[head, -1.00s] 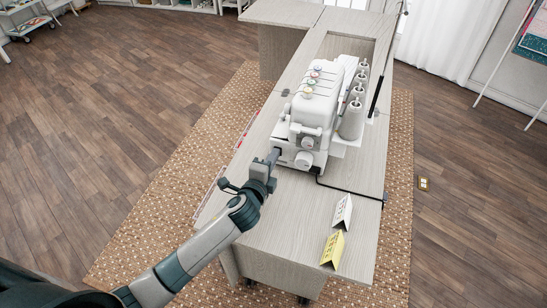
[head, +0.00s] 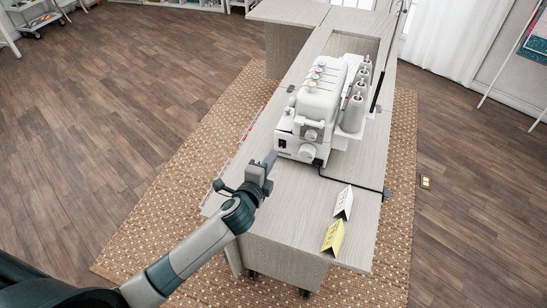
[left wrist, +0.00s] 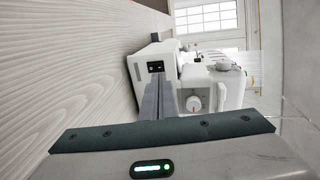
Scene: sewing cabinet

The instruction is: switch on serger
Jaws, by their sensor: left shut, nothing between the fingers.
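The white serger (head: 318,98) stands on the pale wood cabinet top, with coloured dials on top and thread cones behind. Its black power switch (head: 283,144) is on the lower end face, facing me. In the left wrist view the switch (left wrist: 155,67) shows just beyond and left of the fingertips. My left gripper (head: 271,159) is shut and empty, a little in front of the serger's end face and below the switch; a small gap shows between them. In the left wrist view its fingers (left wrist: 159,95) lie together, pointing at the serger. My right gripper is not in view.
A black cord (head: 350,186) runs from the serger to the right edge. The cabinet stands on a tan rug (head: 160,213).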

